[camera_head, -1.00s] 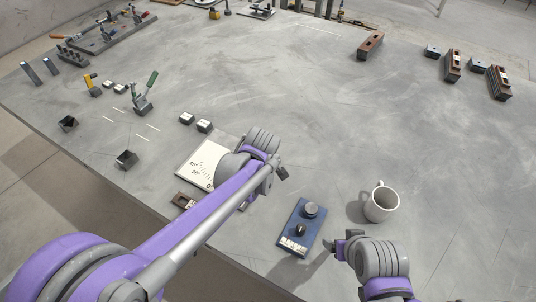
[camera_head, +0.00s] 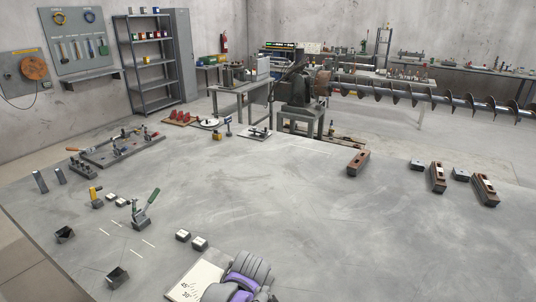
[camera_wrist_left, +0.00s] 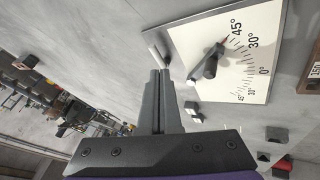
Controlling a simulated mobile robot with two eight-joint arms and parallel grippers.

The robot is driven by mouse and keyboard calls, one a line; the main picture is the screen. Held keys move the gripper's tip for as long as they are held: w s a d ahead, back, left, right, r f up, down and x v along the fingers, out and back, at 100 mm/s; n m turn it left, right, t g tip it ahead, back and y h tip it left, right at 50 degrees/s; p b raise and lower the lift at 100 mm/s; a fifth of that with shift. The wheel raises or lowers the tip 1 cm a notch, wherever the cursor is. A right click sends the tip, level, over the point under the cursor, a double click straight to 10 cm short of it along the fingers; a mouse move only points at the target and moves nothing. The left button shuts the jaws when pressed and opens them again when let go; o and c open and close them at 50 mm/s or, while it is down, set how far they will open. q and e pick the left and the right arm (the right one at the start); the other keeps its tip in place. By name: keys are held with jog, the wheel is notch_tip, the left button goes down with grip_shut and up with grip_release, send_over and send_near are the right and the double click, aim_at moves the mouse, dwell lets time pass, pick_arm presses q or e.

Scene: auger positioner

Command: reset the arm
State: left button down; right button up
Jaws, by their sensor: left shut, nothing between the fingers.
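The white angle board (camera_wrist_left: 262,25) with marks for 45°, 30° and 0° lies on the grey table in the left wrist view. A dark pointer arm (camera_wrist_left: 209,63) with a red tip sits on it, the tip near a 45° mark. The board's corner also shows at the bottom of the head view (camera_head: 190,284). My left gripper (camera_wrist_left: 160,72) is shut and empty, its fingertips beside the board's edge, apart from the pointer in the picture. In the head view only its purple and grey wrist shows, covering much of the board. My right gripper is out of view.
A green-handled clamp (camera_head: 141,213), small dark open boxes (camera_head: 118,276) and small blocks (camera_head: 199,243) stand on the left of the table. Brown blocks (camera_head: 438,177) stand at the right. The middle of the table is clear. A long auger (camera_head: 440,98) stands beyond.

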pick_arm(q)
jog(key=s+a+m, duration=0.4)
jog(key=s+a, duration=0.3)
jog(key=s, duration=0.6)
jog(key=s+a+m+g, duration=0.1)
jog(key=s+a+m, duration=0.3)
jog(key=s, duration=0.9)
jog(key=a, duration=0.3)
jog(key=shift+p, duration=0.35)
